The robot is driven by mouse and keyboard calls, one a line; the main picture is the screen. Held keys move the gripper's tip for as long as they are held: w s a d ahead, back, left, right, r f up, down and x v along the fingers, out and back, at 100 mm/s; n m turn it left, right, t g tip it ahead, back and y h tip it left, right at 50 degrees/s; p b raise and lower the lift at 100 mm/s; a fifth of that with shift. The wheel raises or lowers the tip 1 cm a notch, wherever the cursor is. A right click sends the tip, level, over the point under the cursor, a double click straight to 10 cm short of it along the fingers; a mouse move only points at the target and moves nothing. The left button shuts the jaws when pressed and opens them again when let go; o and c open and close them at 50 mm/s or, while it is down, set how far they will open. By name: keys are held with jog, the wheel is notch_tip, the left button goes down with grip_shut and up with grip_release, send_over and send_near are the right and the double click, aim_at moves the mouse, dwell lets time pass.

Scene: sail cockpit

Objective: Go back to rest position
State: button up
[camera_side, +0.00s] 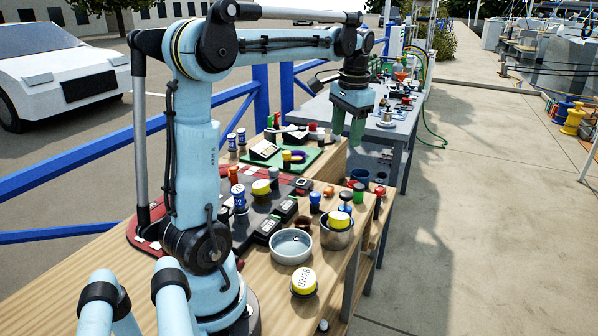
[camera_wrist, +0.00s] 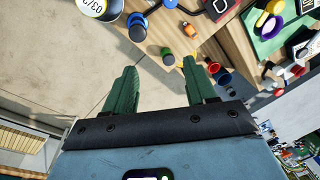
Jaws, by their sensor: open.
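My gripper (camera_side: 347,126) hangs from the raised arm, above the far end of the wooden table and close to the grey bench. Its two green fingers point down. In the wrist view my gripper (camera_wrist: 163,88) shows both green fingers spread wide apart, with nothing between them but pavement and the table edge. The gripper is open and empty, apart from every object.
The wooden table (camera_side: 262,306) holds a metal bowl (camera_side: 291,247), a yellow-lidded jar (camera_side: 304,281), a dark mat with several bottles, and a green tray (camera_side: 305,162). A grey bench (camera_side: 391,130) with several items stands behind. A blue railing (camera_side: 65,174) runs left. Pavement right is open.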

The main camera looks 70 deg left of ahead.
jog(key=s+d+f+t, duration=0.2)
jog(key=d, duration=0.5)
jog(key=s+d+f+m+t+h, duration=0.1)
jog(key=s+d+f+t, duration=0.1)
jog(key=d, duration=0.6)
jog(key=s+d+f+m+t, duration=0.1)
jog(key=s+d+f+t, duration=0.1)
jog(key=d, duration=0.5)
jog(key=shift+d+f+t+h, duration=0.3)
jog(key=shift+f+t, duration=0.2)
jog(key=shift+f, duration=0.45)
